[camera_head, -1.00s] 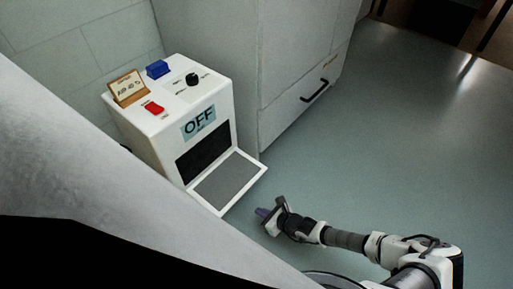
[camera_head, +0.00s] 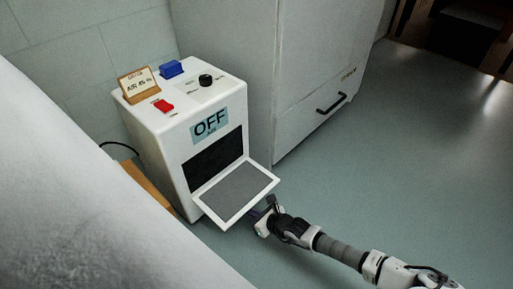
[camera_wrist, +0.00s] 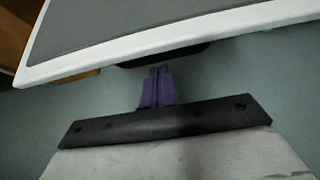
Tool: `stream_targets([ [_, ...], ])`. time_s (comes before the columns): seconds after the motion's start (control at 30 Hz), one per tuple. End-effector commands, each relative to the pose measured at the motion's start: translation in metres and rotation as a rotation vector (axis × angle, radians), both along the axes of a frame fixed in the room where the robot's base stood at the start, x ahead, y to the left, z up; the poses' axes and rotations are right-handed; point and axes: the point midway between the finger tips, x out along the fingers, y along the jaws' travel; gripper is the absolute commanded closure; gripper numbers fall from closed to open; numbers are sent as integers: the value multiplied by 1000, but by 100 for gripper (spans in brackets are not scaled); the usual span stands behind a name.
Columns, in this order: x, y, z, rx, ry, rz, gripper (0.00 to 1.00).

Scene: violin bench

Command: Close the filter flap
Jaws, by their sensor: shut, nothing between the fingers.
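The filter flap (camera_head: 237,192) is a white-framed panel with a grey mesh centre. It hangs open, tilted outward from the lower front of the white box machine (camera_head: 170,150), with a dark opening (camera_head: 214,158) above it. My gripper (camera_head: 262,211) is shut and empty, close by the flap's outer right edge and partly hidden there. In the wrist view the purple fingertips (camera_wrist: 157,86) are together, just beneath the flap's white edge (camera_wrist: 170,36). A dark part shows under that edge near the tips. I cannot tell whether they touch.
The machine's top has a red switch (camera_head: 163,106), a black knob (camera_head: 206,80), a blue block (camera_head: 171,69) and a small sign (camera_head: 138,85). A grey cabinet (camera_head: 228,60) stands behind. The floor (camera_head: 400,150) to the right is clear.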

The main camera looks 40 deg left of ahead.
Motion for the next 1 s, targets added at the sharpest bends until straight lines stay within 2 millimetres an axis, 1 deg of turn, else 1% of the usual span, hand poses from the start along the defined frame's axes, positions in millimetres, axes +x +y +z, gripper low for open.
stream_targets([
  [0.1, 0, 1, 4, 1, -1, 0, 100],
  [0.47, 0, 0, 5, -1, 0, -1, 100],
  [0.73, -7, -6, 15, -30, 4, -2, 100],
  [0.83, -8, -8, 13, -41, 5, -1, 100],
  [1.0, -11, -11, 16, -53, 5, -1, 100],
])
